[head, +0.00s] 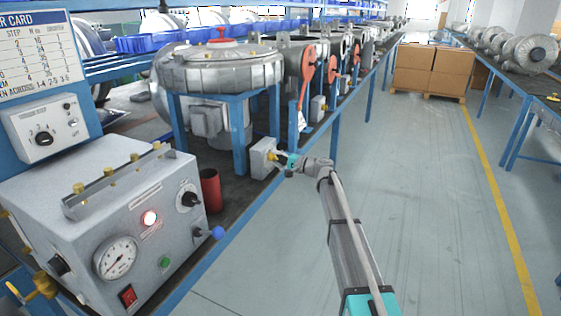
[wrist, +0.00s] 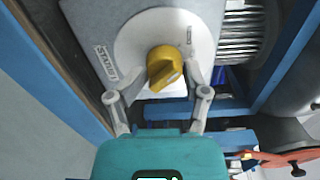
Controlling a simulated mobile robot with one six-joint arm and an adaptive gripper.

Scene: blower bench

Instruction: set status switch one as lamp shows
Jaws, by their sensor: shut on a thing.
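The status switch is a grey box (head: 261,158) with a yellow rotary knob (head: 271,157), standing at the bench edge in the head view. In the wrist view the yellow knob (wrist: 162,62) sits on a pale round plate (wrist: 128,48) with a label at its left and a small label at its upper right, hard to read. My gripper (head: 280,158) is at the box front, its fingers closed around the knob; it also shows in the wrist view (wrist: 168,77). The knob's grip looks slanted. A lamp (head: 150,217) on the grey test panel glows red with a pale centre.
The grey test panel (head: 130,190) carries a gauge (head: 116,258), knobs and a blue-tipped lever (head: 217,232). A red cup (head: 211,190) stands left of the switch box. A blower housing (head: 220,68) on blue legs is behind. The aisle floor at right is clear.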

